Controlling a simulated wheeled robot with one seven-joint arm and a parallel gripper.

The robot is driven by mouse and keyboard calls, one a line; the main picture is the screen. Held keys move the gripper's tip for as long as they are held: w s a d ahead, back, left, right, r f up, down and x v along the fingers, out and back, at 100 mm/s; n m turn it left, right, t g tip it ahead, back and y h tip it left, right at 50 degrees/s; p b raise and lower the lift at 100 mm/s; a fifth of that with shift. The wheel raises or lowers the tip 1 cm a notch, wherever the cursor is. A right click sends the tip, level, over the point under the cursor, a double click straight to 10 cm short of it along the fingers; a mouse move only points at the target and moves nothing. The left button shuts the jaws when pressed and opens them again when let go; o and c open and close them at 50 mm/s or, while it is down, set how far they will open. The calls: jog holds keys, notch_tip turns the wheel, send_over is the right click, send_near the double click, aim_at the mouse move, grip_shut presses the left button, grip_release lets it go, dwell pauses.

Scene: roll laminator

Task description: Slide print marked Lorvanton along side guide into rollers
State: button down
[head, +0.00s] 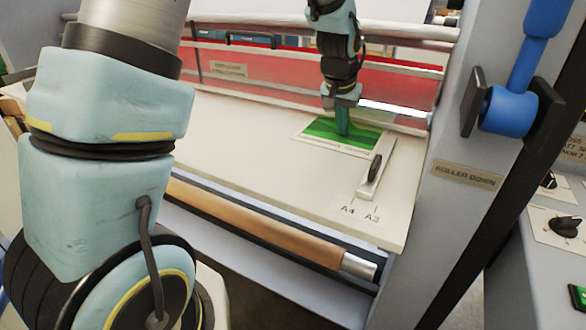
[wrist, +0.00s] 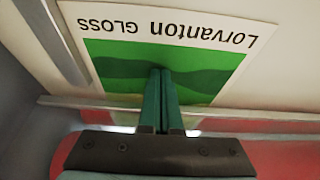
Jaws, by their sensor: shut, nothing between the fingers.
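The print marked Lorvanton GLOSS (head: 367,139) lies flat on the pale feed table, green with a white margin. Its lettering shows upside down in the wrist view (wrist: 215,78). My gripper (head: 343,131) is shut, with both green fingers together and their tips over the green picture (wrist: 162,72), at or just above it; contact is unclear. The side guide (head: 379,168) has a dark knob and runs close beside the print's right edge; it shows at left in the wrist view (wrist: 52,42). The print's far edge is by the roller bar (wrist: 250,112), partly hidden by my fingers.
A red span (head: 280,72) lies behind the bars. A blue lever (head: 508,108) is on the right side frame, above a ROLLER DOWN label (head: 467,175). A4 and A3 marks are on the table near the guide. The table (head: 240,135) left of the print is clear.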

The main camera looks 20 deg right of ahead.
jog(key=shift+w+d+f, duration=0.15)
jog(key=shift+w+d, duration=0.05)
jog(key=shift+d, duration=0.15)
jog(key=shift+d, duration=0.1)
jog(key=shift+w+d, duration=0.1)
jog(key=shift+d, duration=0.05)
dwell(0.4)
jog(key=shift+r+p, duration=0.8)
jog(key=shift+r, duration=0.3)
